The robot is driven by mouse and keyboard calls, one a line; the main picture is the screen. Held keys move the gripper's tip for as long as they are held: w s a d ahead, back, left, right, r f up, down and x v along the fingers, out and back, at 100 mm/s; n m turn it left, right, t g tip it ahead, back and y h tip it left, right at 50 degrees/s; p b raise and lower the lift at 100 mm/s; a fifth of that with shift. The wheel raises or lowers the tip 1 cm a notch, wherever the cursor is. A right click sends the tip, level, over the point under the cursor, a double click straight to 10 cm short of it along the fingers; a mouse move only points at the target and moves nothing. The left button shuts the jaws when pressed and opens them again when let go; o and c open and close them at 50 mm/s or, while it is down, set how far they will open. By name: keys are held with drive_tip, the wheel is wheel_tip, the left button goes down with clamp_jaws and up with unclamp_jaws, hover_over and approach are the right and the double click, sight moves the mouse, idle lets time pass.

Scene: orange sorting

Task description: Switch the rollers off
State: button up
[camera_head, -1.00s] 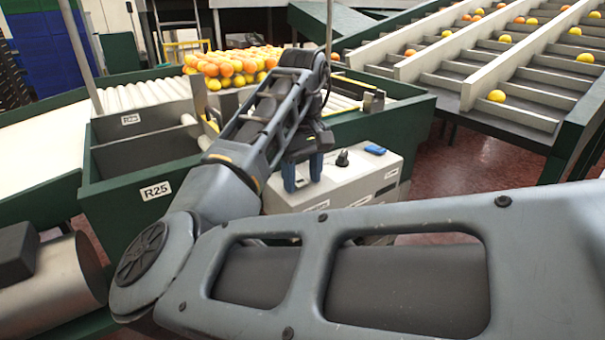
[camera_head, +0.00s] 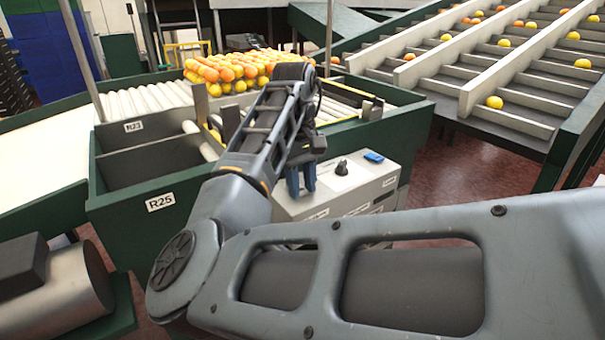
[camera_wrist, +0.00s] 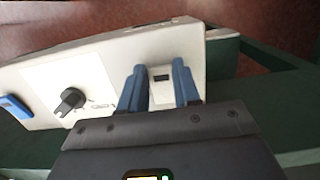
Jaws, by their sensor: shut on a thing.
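The pale control box (camera_head: 350,190) stands beside the green roller frame, and its top also shows in the wrist view (camera_wrist: 110,66). It carries a black knob (camera_head: 341,167), a blue part (camera_head: 373,156) and a small dark switch on a pale plate (camera_wrist: 161,77). The knob (camera_wrist: 72,98) is left of my gripper (camera_wrist: 160,67) in the wrist view. My blue fingers straddle the switch and are shut on it, although their contact is not clearly visible. In the head view my gripper (camera_head: 301,190) is at the left part of the box top. The rollers (camera_head: 150,97) lie behind.
Oranges (camera_head: 235,68) are heaped on the roller bed. Sloped lanes (camera_head: 500,100) with scattered fruit rise at the right. Red floor (camera_head: 465,165) shows between the lanes and the box.

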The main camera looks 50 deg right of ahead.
drive_tip(key=shift+w+d+r+g+y, duration=0.1)
drive_tip(key=shift+w+r+g+y, duration=0.15)
drive_tip(key=shift+g, duration=0.65)
drive_tip(key=o, duration=1.1)
drive_tip(key=shift+c, duration=0.2)
drive_tip(key=shift+v, duration=3.8)
